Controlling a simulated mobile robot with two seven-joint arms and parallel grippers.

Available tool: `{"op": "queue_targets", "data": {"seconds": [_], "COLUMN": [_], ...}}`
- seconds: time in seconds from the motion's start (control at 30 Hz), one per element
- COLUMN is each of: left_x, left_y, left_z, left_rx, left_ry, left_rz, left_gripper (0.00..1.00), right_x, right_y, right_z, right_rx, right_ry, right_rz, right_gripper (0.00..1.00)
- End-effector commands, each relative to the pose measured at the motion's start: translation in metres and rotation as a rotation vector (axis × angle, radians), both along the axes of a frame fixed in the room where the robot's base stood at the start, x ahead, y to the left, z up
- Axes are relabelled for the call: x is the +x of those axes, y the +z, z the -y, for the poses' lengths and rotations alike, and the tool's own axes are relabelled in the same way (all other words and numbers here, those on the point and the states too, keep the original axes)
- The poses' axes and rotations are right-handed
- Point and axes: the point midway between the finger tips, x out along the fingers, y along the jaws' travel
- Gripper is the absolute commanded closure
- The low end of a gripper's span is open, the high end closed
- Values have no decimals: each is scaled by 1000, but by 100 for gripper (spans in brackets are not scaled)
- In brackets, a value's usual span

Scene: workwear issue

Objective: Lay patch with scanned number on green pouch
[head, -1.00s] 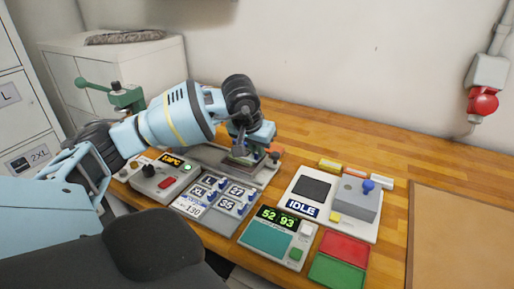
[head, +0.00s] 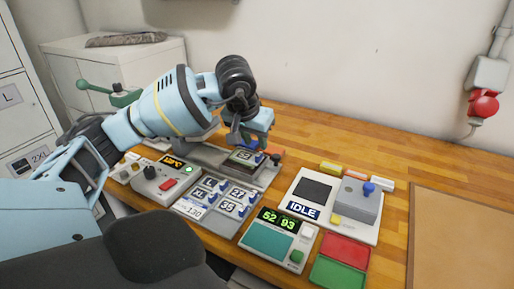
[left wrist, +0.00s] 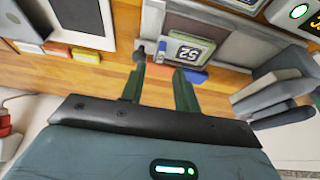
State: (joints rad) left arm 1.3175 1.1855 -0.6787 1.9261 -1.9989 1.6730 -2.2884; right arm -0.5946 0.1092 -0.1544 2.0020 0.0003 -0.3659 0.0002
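A patch (head: 246,155) lies flat on a dark piece with a greenish edge, on the grey fixture at the back of the bench. That piece looks like the green pouch, mostly covered. In the left wrist view the patch (left wrist: 188,50) shows upside down and seems to read 52, with a blue tab at its edge. My left gripper (head: 254,143) is just above and beside the patch. In the left wrist view its two fingers (left wrist: 159,80) stand apart with nothing clearly held between them. A device display (head: 280,219) reads 52 93. My right gripper is not in view.
A tray (head: 216,221) of several numbered patches with blue tabs sits in front. A control box (head: 160,184) is left, an IDLE device (head: 330,207) right. Red (head: 345,250) and green (head: 337,273) pads lie front right.

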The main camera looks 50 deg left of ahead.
Motion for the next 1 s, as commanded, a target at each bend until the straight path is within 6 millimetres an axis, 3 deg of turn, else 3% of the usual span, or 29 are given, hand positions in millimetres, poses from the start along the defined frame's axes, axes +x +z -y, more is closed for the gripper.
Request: {"op": "queue_targets", "data": {"seconds": [0.2, 0.4, 1.0], "left_x": [-15, -23, -25], "left_y": [40, 59, 63], "left_z": [5, 7, 8], "left_rx": [2, 0, 1], "left_ry": [-1, 1, 0], "left_rz": [4, 1, -1], "left_gripper": [69, 69, 69], "right_x": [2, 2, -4], "right_y": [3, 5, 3], "right_z": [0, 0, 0], "right_rx": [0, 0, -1], "right_ry": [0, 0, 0], "right_rz": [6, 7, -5], "right_gripper": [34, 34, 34]}}
